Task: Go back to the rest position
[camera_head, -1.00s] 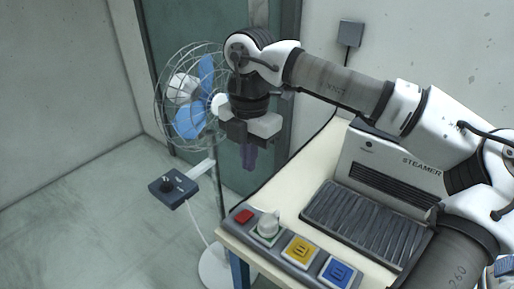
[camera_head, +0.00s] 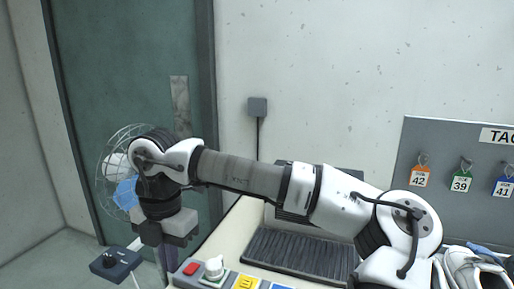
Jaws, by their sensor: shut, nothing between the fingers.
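My gripper (camera_head: 164,262) hangs from my raised arm at the left of the head view, pointing down in front of the fan. Its narrow fingers are together with nothing between them, and their lower end is near the picture's bottom edge. It is left of the control panel and apart from it, as far as this view shows.
A fan (camera_head: 118,198) and its control box (camera_head: 115,264) stand at the left. A panel with a red button (camera_head: 193,268) and a knob (camera_head: 214,268) sits on the table's front. A ribbed steamer bed (camera_head: 305,256), shoes (camera_head: 472,268) and a tag board (camera_head: 440,143) are further right.

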